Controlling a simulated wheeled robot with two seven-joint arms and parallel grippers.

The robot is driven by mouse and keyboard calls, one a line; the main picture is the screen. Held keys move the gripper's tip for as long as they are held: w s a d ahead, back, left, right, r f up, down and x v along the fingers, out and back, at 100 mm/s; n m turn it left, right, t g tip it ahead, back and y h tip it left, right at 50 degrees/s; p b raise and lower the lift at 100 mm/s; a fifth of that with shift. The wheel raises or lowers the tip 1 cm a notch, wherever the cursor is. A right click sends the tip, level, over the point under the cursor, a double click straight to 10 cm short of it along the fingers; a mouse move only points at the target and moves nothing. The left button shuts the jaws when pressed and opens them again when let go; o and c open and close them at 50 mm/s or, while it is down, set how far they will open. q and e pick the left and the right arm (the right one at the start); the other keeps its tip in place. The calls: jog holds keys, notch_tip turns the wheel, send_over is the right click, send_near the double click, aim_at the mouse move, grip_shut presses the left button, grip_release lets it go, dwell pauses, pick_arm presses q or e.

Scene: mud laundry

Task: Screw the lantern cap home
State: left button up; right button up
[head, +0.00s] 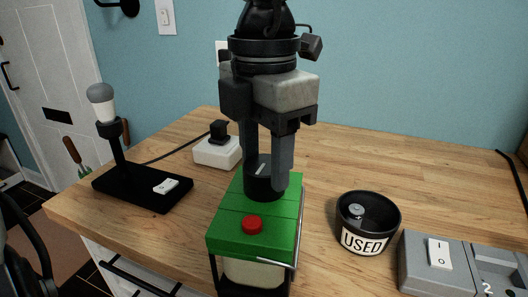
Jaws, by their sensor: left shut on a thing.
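The lantern (228,241) stands near the front edge of the wooden counter. It has a green top with a red button (252,224), a pale body below and a wire handle at its right side. The black cap (262,190) is a short cylinder with a pale mark, upright at the rear of the green top. My left gripper (268,166) points straight down with its fingers shut on the cap. I cannot tell whether the cap is fully seated. The lantern's lower part is cut off by the picture edge. My right gripper is not in view.
A black bowl labelled USED (366,240) with a small round item inside stands right of the lantern. A grey switch box (425,278) is at the front right. A bulb lamp on a black base (130,194) and a white socket box (212,153) with a plug are left.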

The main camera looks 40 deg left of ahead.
pick_arm(q)
jog(key=shift+s+f+m, duration=0.1)
jog(key=shift+f+m, duration=0.1)
jog(key=shift+m, duration=0.1)
jog(key=m, duration=0.3)
jog(key=shift+m, duration=0.8)
jog(key=shift+f+m, duration=0.1)
jog(key=shift+m, duration=0.6)
